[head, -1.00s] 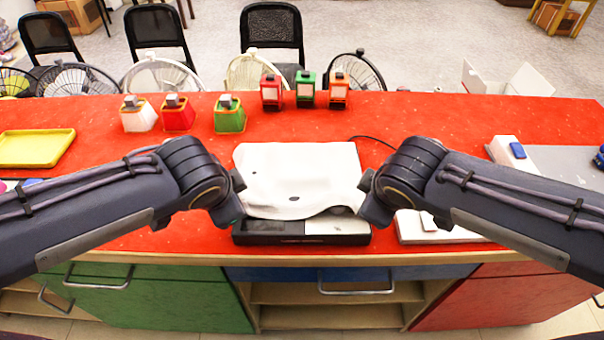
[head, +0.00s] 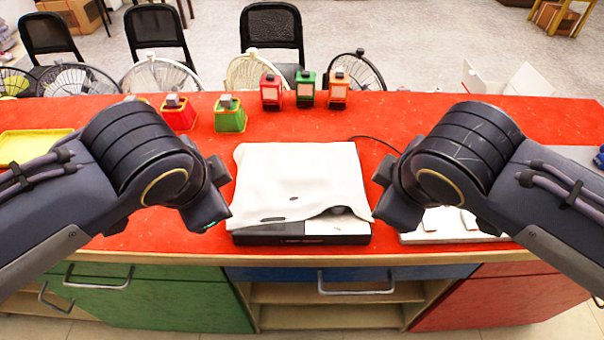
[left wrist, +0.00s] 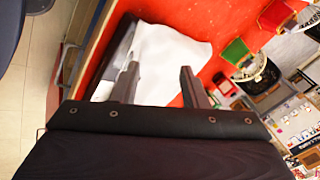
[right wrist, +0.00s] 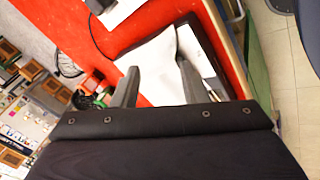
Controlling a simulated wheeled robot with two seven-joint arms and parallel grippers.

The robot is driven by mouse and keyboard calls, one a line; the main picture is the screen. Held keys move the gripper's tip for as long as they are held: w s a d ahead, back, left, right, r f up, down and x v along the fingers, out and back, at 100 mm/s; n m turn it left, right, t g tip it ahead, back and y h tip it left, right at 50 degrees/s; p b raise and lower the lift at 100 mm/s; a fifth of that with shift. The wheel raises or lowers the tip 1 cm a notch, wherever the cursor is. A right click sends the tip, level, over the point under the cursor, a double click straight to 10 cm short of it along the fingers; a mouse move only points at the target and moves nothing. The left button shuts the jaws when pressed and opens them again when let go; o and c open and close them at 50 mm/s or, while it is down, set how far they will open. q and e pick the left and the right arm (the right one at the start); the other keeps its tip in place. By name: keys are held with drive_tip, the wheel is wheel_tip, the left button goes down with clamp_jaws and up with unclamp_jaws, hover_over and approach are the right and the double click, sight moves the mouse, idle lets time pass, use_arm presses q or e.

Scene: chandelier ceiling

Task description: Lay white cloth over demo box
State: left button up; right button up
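The white cloth (head: 295,180) lies over the top of the black demo box (head: 285,240) on the red counter. The box's black front face and a pale patch at its front right corner stay uncovered; the cloth's front edge is wavy there. My left gripper (left wrist: 160,85) is open and empty, just left of the cloth. My right gripper (right wrist: 156,85) is open and empty, just right of it. The cloth also shows in the left wrist view (left wrist: 172,55) and in the right wrist view (right wrist: 160,72). Neither gripper touches the cloth as far as I can see.
Several coloured containers (head: 230,115) and small red, green and orange devices (head: 305,90) stand at the back of the counter. A yellow tray (head: 30,148) is at the left. A white item (head: 440,224) lies right of the box. A black cable (head: 375,140) runs behind it.

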use_arm(q)
drive_tip(key=s+a+f+n+h+p, duration=0.1)
drive_tip(key=s+a+n+h+p, duration=0.2)
drive_tip(key=s+a+n+p, duration=0.4)
drive_tip(key=s+n+p, duration=0.1)
drive_tip(key=n+p, duration=0.1)
drive_tip(key=n, duration=0.4)
drive_tip(key=shift+f+n+h, duration=0.3)
drive_tip(key=shift+n+h, duration=0.1)
use_arm(e)
drive_tip(key=s+d+f+m+y, duration=0.1)
drive_tip(key=s+d+m+y, duration=0.2)
drive_tip(key=s+d+m, duration=0.4)
drive_tip(key=s+m, duration=0.1)
drive_tip(key=m, duration=0.5)
drive_tip(key=shift+d+f+m+y, duration=0.15)
drive_tip(key=shift+f+m+y, duration=0.15)
drive_tip(key=shift+m+y, duration=0.1)
use_arm(q)
drive_tip(key=shift+a, duration=0.1)
